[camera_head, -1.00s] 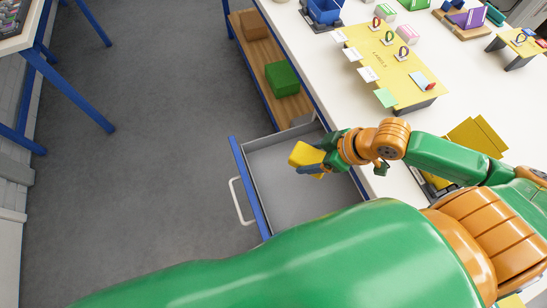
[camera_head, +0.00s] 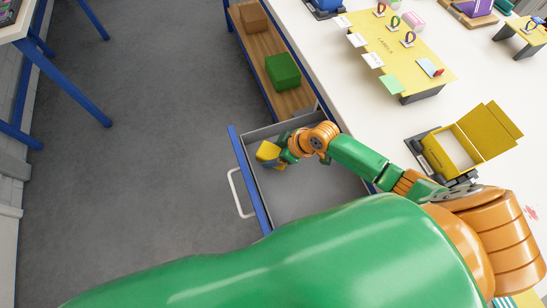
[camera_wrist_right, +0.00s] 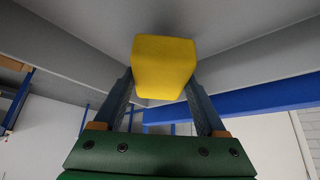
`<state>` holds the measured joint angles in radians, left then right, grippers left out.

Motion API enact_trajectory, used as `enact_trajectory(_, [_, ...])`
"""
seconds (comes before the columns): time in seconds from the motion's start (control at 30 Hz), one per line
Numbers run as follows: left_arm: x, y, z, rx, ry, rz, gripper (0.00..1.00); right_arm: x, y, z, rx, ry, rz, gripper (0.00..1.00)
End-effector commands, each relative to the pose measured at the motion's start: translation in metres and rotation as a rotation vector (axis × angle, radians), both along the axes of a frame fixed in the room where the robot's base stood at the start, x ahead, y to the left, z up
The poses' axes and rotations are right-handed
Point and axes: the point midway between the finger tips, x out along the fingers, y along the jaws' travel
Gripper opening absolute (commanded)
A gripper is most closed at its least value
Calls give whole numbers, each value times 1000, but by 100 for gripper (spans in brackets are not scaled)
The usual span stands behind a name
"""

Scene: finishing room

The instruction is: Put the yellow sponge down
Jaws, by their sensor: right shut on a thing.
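The yellow sponge (camera_head: 268,152) is between the fingers of my right gripper (camera_head: 276,157), inside the open drawer near its back left corner. In the right wrist view the sponge (camera_wrist_right: 164,68) sits between both fingers of the shut gripper (camera_wrist_right: 162,108), with the grey drawer surfaces close around it. I cannot tell whether the sponge touches the drawer floor. The drawer (camera_head: 300,193) is grey inside, with a blue front and a white handle, and looks otherwise empty. My left gripper is not in view.
The white bench top (camera_head: 368,125) lies to the right, with a yellow label board (camera_head: 400,50) and an open yellow box (camera_head: 455,148). A wooden shelf (camera_head: 262,50) beyond the drawer holds a green block (camera_head: 283,71) and a brown box (camera_head: 252,16). Grey floor is clear at left.

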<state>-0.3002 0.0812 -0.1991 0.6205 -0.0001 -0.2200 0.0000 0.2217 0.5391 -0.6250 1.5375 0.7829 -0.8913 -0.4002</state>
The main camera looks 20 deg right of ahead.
Motion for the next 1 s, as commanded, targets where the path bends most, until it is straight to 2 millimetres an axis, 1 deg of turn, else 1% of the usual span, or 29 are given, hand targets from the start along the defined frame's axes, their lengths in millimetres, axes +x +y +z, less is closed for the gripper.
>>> enact_trajectory(0.03, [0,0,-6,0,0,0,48,3,3,-11,1,2,-1,13])
enact_trajectory(0.1, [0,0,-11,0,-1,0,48,2,2,-26,-1,4,-2,13])
enact_trajectory(0.17, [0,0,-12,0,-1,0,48,2,2,-33,0,3,-2,13])
enact_trajectory(0.4, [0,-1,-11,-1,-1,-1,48,2,1,-34,0,0,-1,13])
enact_trajectory(0.53, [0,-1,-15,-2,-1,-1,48,2,1,-38,0,0,-2,13])
enact_trajectory(0.57, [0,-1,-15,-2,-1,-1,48,2,1,-38,0,0,-2,76])
enact_trajectory(0.6, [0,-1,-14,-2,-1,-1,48,2,1,-37,0,0,-2,87])
enact_trajectory(0.63, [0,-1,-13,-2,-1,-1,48,2,1,-37,0,0,-2,95])
enact_trajectory(0.67, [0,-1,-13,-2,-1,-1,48,2,1,-37,0,0,-2,100])
enact_trajectory(0.87, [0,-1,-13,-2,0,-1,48,2,1,-36,0,0,-2,100])
enact_trajectory(0.97, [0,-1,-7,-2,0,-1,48,2,0,-29,0,0,-3,100])
enact_trajectory(1.0, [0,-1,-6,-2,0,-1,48,0,-3,-25,-2,0,-3,100])
